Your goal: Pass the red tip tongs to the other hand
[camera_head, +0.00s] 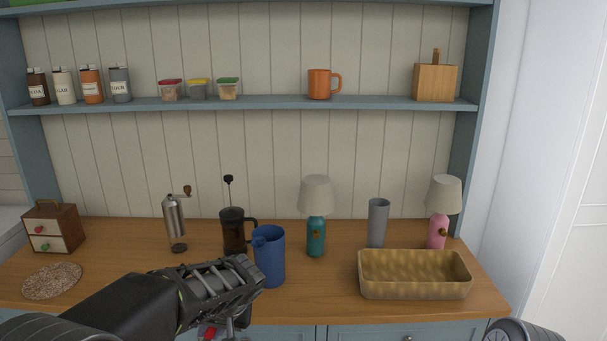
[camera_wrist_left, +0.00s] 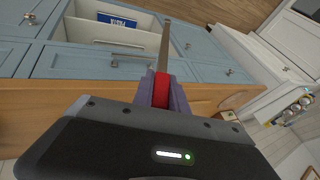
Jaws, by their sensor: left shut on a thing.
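My left gripper (camera_head: 222,322) is in front of the counter's near edge, low in the head view. In the left wrist view its two purple-grey fingers (camera_wrist_left: 162,92) are shut on the red tip tongs (camera_wrist_left: 161,88). The red part sits between the fingers, and a thin metal strip extends from it away from the camera. In the head view only a small red piece of the tongs (camera_head: 208,333) shows below the gripper; the rest is hidden or out of frame. My right gripper is not in view; only a dark rounded part of my right arm shows at bottom right.
The wooden counter (camera_head: 330,300) holds a blue pitcher (camera_head: 270,262) just beyond my left gripper, a French press (camera_head: 233,236), lamps, a grey vase (camera_head: 377,222) and a basket (camera_head: 413,290). Below, an open drawer (camera_wrist_left: 80,38) holds a blue box (camera_wrist_left: 117,20).

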